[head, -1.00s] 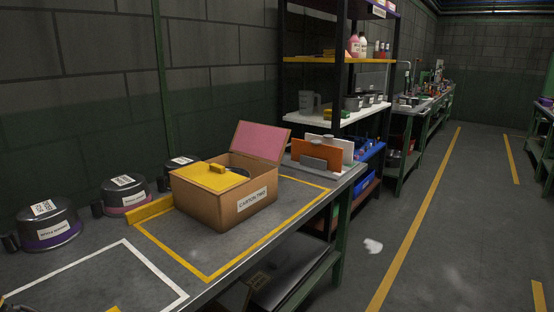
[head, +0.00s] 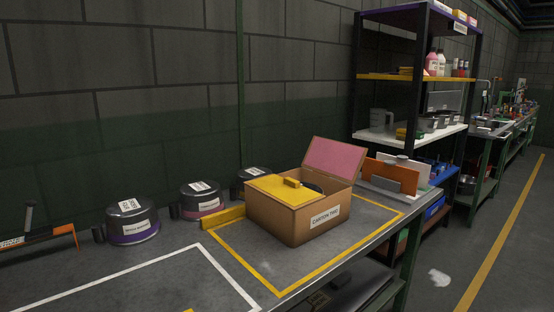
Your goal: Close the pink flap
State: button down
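The pink flap (head: 335,159) stands open on the right side of the carton (head: 318,219), tilted up and outward. The carton is brown cardboard with a white label and sits inside a yellow outlined square on the bench. My gripper is not in view.
Several dark lidded pots (head: 131,221) stand along the wall left of the carton. A yellow bar (head: 223,217) lies at the square's left corner. An orange panel in a rack (head: 391,176) stands close behind the pink flap. Bench space in front is clear.

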aim_at(340, 160)
jog(key=i+l+u, duration=0.1)
jog(key=l+u, duration=0.2)
jog(key=i+l+u, duration=0.1)
jog(key=l+u, duration=1)
jog(key=l, duration=0.7)
jog(key=l+u, duration=0.1)
jog(key=l, duration=0.5)
jog(key=k+l+u, duration=0.1)
jog(key=l, duration=0.5)
jog(key=k+l, duration=0.1)
jog(key=l, duration=1.05)
jog(key=k+l, duration=0.15)
jog(key=l, duration=0.95)
jog(key=k+u, duration=0.05)
